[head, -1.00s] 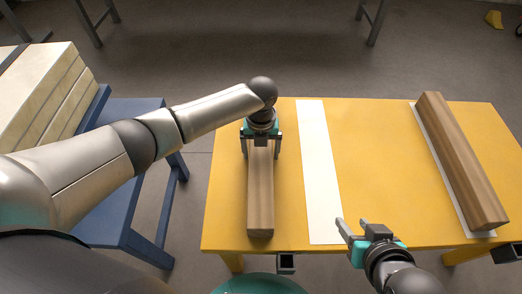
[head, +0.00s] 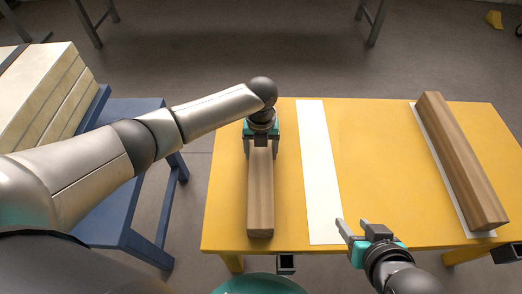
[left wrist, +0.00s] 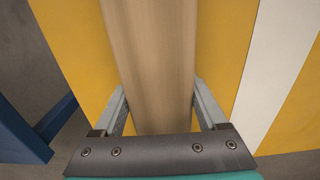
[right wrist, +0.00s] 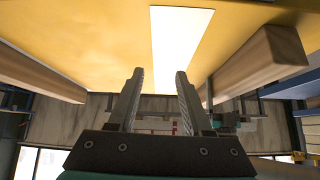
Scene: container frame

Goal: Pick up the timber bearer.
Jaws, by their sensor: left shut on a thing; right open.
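The timber bearer (head: 260,197) is a long brown wooden beam lying lengthwise on the left part of the yellow table. My left gripper (head: 261,150) is over its far end, pointing down, with a finger on each side. In the left wrist view the bearer (left wrist: 152,50) runs between the fingers (left wrist: 160,108), which are shut on it. It appears to rest on the table. A second, similar timber bearer (head: 460,160) lies at the table's right side on a white strip. My right gripper (head: 352,229) is open and empty near the front edge; its fingers (right wrist: 160,74) also show apart in the right wrist view.
A bare white strip (head: 320,175) lies on the yellow table (head: 375,150) right of the gripped bearer. The table is clear between this strip and the second bearer. A blue stand (head: 115,195) with pale stacked blocks (head: 40,95) is at the left.

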